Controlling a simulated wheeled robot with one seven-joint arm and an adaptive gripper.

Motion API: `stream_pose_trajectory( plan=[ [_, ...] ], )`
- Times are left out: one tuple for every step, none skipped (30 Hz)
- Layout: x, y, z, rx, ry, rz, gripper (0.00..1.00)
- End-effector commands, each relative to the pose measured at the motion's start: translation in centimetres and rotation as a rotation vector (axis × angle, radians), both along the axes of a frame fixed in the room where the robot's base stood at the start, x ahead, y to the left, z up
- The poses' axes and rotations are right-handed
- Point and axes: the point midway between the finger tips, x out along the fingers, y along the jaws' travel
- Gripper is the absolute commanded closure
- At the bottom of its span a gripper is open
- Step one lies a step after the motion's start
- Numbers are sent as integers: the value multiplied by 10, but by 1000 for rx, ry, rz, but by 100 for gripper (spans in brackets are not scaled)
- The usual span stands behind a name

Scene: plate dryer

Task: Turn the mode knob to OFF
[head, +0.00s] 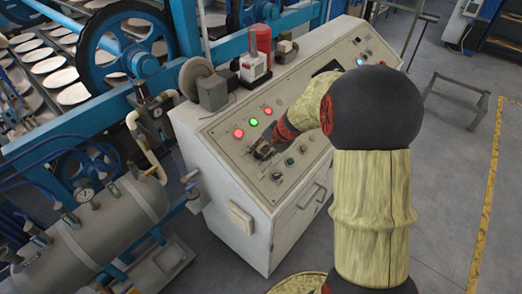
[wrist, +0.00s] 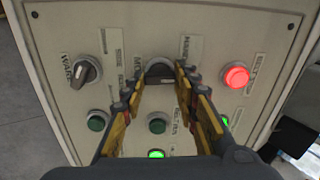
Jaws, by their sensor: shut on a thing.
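The mode knob (wrist: 159,71) is a dark rotary selector on the sloped panel, in the upper middle of the wrist view. Partly covered labels beside it start with "M" and "HAN". My gripper (wrist: 159,74) has one fingertip on each side of this knob and is shut on it. The fingers hide parts of the knob and its labels, so I cannot read its setting. In the head view my gripper (head: 263,152) is at the front part of the console panel (head: 222,130), and the knob is hard to make out there.
A second black knob (wrist: 85,71) is left of the gripper. Green buttons (wrist: 98,121) and a lit red lamp (wrist: 236,75) are close by. A red-topped device (head: 255,60) stands on the console's back edge. Pipes and a tank (head: 115,220) are at left; floor is open at right.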

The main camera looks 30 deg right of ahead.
Motion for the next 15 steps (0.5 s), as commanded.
stream_pose_trajectory(
  plan=[
    [0, 0, 1, 9, 4, -16, 95],
    [0, 0, 1, 14, 5, -25, 95],
    [0, 0, 1, 20, 7, -36, 95],
    [0, 0, 1, 24, 9, -44, 95],
    [0, 0, 1, 27, 10, -49, 95],
    [0, 0, 0, 31, 11, -56, 95],
    [0, 0, 0, 33, 12, -60, 95],
    [0, 0, 0, 36, 13, -65, 95],
    [0, 0, 0, 37, 13, -68, 95],
    [0, 0, 0, 39, 14, -71, 95],
    [0, 0, 0, 39, 14, -72, 95],
    [0, 0, 0, 40, 14, -73, 95],
    [0, 0, 0, 40, 14, -73, 95],
    [0, 0, 0, 40, 14, -73, 95],
    [0, 0, 0, 40, 14, -73, 95]
  ],
)
